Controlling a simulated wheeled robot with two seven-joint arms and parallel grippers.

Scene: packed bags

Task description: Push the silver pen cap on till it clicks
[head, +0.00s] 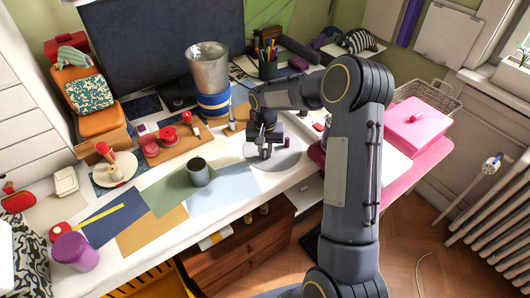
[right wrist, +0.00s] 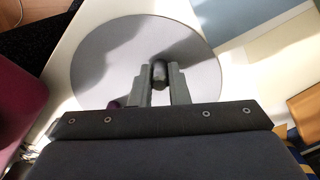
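My right gripper (head: 266,152) points down over a round grey disc (head: 290,157) on the white desk. In the right wrist view its two fingers (right wrist: 160,84) are closed around a small, rounded, dark grey metallic piece (right wrist: 160,74). This piece looks like the silver pen cap, and the fingers seem to touch both its sides. The disc (right wrist: 100,60) lies below it. The pen body and any gap between cap and pen are hidden from both views. My left gripper is not in view.
A small purple thing (head: 287,142) stands close to the right gripper on the disc. A grey cup (head: 198,172) stands to the left on coloured sheets. A pink box (head: 418,124) is at right.

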